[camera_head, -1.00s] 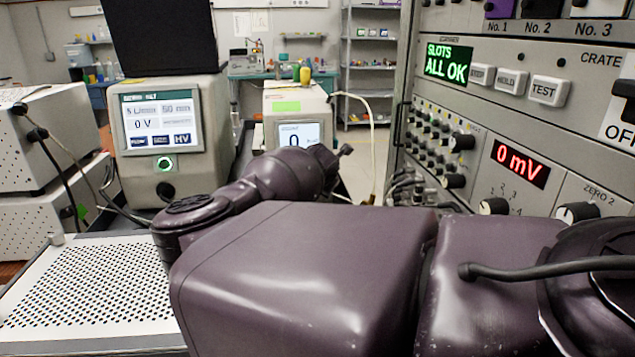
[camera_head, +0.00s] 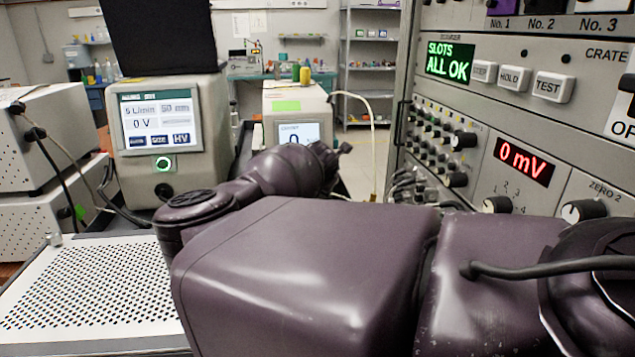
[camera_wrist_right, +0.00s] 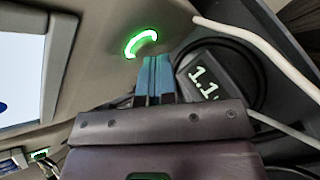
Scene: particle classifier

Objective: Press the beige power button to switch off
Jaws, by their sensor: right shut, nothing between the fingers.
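My right gripper (camera_wrist_right: 157,70) shows blue fingertips held together, with nothing between them. The tips are just below a green-lit ring around a button (camera_wrist_right: 140,43) on a beige housing. The lower part of the ring is hidden by the fingers or by the angle, and I cannot tell whether they touch. In the head view my right arm reaches from the right toward a beige unit (camera_head: 283,102) with a small screen; the arm hides the unit's lower front and the gripper. Another beige unit (camera_head: 189,107) at the left has its own green-lit button (camera_head: 163,164). My left gripper is out of view.
A grey crate rack (camera_head: 480,125) with knobs and buttons stands close on the right. A perforated white plate (camera_head: 90,300) lies at the front left. A pale cable (camera_wrist_right: 262,55) and a dark round part (camera_wrist_right: 225,70) with a digital readout are beside the fingers.

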